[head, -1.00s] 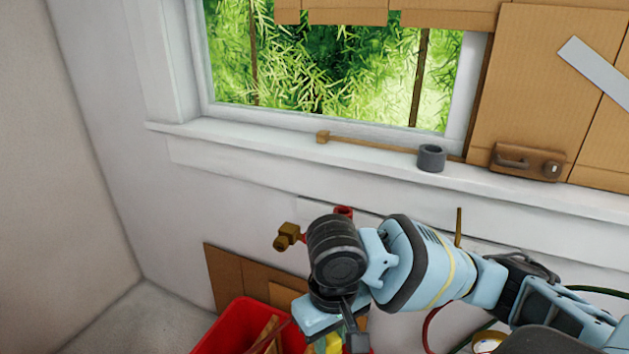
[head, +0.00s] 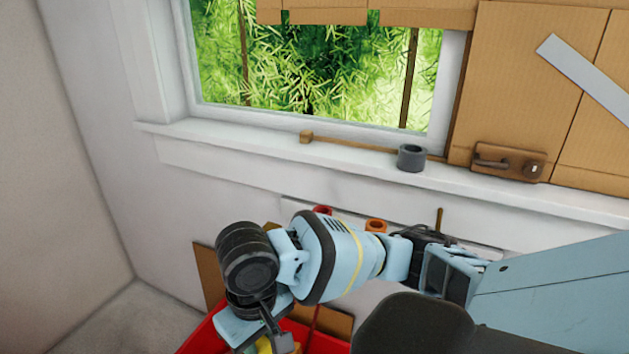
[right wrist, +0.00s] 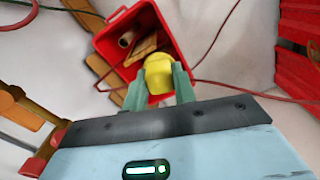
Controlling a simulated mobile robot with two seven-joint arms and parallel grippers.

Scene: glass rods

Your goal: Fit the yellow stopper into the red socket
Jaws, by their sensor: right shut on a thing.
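The yellow stopper (right wrist: 158,76) is held between the two green fingertips of my right gripper (right wrist: 159,88) in the right wrist view. In the head view only a bit of yellow (head: 264,346) shows at the bottom edge, beside my right gripper (head: 272,345), which is mostly cut off. A red ring-shaped socket (head: 322,210) shows at the white strip along the wall, just above my right forearm, which hides its lower part. The stopper is well apart from it, lower and to the left. My left gripper is not in view.
A red bin (right wrist: 112,48) with wooden pieces lies beyond the stopper in the right wrist view. An orange ring socket (head: 376,226) is right of the red one. A grey ring (head: 411,157) stands on the window sill (head: 240,150). Thin red cables run near the bin.

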